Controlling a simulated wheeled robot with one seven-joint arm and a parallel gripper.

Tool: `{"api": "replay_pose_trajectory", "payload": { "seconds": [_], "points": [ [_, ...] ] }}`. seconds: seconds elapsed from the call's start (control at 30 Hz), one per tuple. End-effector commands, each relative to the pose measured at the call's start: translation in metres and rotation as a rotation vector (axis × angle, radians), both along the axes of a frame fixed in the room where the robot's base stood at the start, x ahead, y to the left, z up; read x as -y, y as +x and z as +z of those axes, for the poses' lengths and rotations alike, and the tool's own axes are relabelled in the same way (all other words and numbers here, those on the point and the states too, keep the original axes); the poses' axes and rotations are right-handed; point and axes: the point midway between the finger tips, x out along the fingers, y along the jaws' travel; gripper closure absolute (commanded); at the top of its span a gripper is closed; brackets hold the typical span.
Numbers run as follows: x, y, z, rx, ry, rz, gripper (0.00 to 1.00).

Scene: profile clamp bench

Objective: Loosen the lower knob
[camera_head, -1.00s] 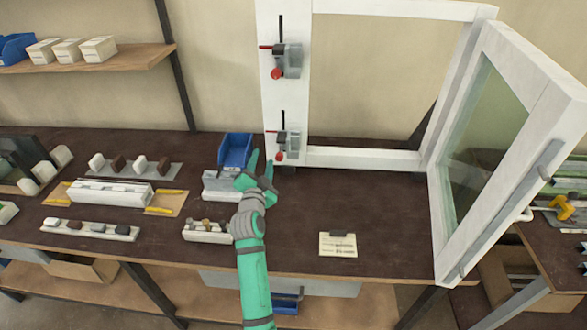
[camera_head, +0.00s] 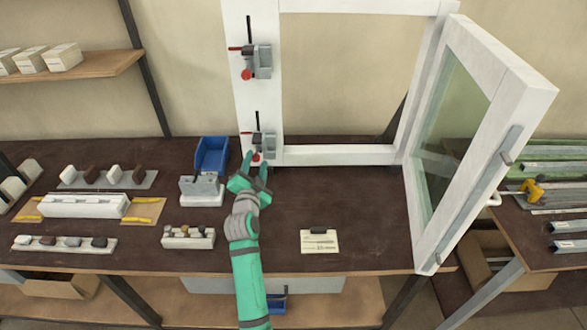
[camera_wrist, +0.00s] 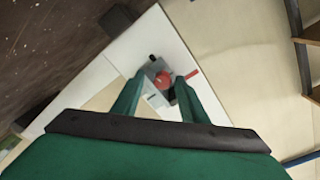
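The lower clamp (camera_head: 264,143) is a grey block with a black rod and a red handle end, mounted on the white frame's left post (camera_head: 247,92). Its red lower knob (camera_head: 256,157) faces out at the bottom. My gripper (camera_head: 256,164) is open, with its green fingertips close in front of and just below the knob. In the wrist view the red knob (camera_wrist: 164,78) shows beyond and between the two open fingertips (camera_wrist: 157,82). The fingers do not appear closed on it. The upper clamp (camera_head: 258,62) with its red knob sits higher on the same post.
A blue bin (camera_head: 212,156) and a grey block (camera_head: 201,190) stand left of my gripper. A card (camera_head: 319,242) lies at the right front. An open glazed sash (camera_head: 470,145) stands out on the right. The bench (camera_head: 350,205) between is clear.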

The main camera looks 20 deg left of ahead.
Motion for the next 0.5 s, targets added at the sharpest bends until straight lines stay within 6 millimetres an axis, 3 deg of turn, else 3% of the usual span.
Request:
{"api": "replay_pose_trajectory", "payload": {
  "seconds": [0.27, 0.5],
  "points": [
    [0.008, -0.012, 0.000, 0.001, 0.001, -0.004, 0.60],
    [0.018, -0.055, 0.000, 0.000, 0.001, -0.002, 0.60]
  ]
}}
